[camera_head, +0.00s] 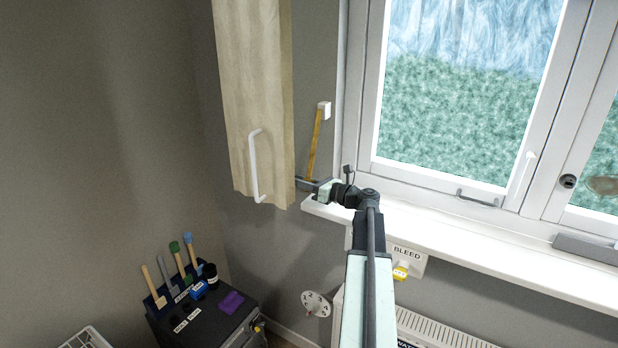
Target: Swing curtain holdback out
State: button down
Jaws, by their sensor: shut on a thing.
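The curtain holdback appears to be the thin orange-brown bar (315,143) with a white block (324,110) at its upper end. It is on the wall between the wooden cabinet and the window frame. The bar slants down and slightly left from the block. My gripper (303,183) is at its lower end, above the left end of the window sill, and is shut on the bar. The gripper's fingers hide the exact contact.
A tall wooden cabinet (255,90) with a white handle (255,165) hangs close left of my gripper. The white window sill (450,245) runs right below the window. A dark tool box (205,310) with several brushes stands lower left.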

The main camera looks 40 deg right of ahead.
jog(key=shift+s+a, duration=0.1)
jog(key=shift+a, duration=0.1)
jog(key=c, duration=1.3)
grip_release()
